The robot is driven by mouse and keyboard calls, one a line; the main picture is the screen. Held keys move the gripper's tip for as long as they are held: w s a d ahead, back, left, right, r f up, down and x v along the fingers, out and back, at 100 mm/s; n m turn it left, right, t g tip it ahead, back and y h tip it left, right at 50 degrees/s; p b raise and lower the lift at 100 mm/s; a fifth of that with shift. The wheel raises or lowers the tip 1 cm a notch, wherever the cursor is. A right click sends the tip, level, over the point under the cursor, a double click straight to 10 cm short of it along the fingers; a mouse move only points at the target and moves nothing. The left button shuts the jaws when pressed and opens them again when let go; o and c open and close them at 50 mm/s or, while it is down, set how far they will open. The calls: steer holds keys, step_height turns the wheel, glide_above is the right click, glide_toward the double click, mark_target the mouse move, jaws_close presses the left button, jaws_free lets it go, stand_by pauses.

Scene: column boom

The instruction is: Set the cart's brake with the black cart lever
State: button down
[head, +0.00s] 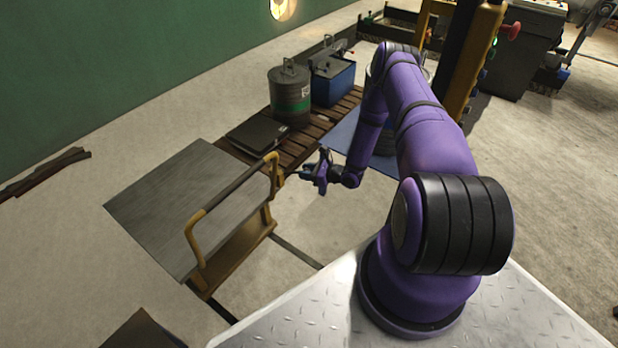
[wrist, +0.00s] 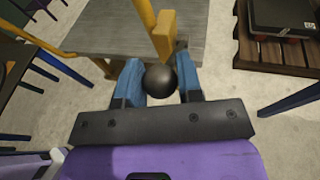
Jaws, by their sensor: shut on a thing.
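The cart has a grey flat deck (head: 165,205) and a yellow push-handle frame (head: 196,240) with a dark grip bar, left of my arm in the head view. The deck also shows at the top of the wrist view (wrist: 110,38). My gripper (head: 318,170) is beside the right end of the handle frame. In the wrist view its blue fingers (wrist: 158,66) are shut on the round black knob of the cart lever (wrist: 160,81). A yellow upright (wrist: 162,38) stands just beyond the knob. The lever's shaft is hidden behind the knob and my gripper.
A wooden pallet (head: 283,152) behind the cart carries a black flat case (head: 257,131), a grey-green canister (head: 290,98) and a blue box (head: 332,82). A yellow column (head: 473,55) stands beyond my arm. The floor left of the cart is mostly clear.

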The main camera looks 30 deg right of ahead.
steer(key=w+r+g+h, duration=0.1)
steer(key=w, duration=0.1)
steer(key=w+a+r+g+h, duration=0.1)
steer(key=w+r+g, duration=0.1)
steer(key=w+a+r+m+g, duration=0.1)
steer(key=w+r+g, duration=0.1)
steer(key=shift+a+r+h, duration=0.1)
steer(key=shift+r+h, duration=0.1)
steer(key=shift+h, duration=0.2)
steer(key=shift+w+a+r, duration=0.15)
steer(key=shift+w+a, duration=0.05)
steer(key=shift+w, duration=0.4)
steer(key=shift+w+a+r, duration=0.2)
steer(key=shift+w+a, duration=0.05)
steer(key=shift+w, duration=0.35)
steer(key=shift+w+a+r, duration=0.15)
steer(key=shift+w+a, duration=0.05)
steer(key=shift+w, duration=0.4)
steer(key=c, duration=0.8)
jaws_free()
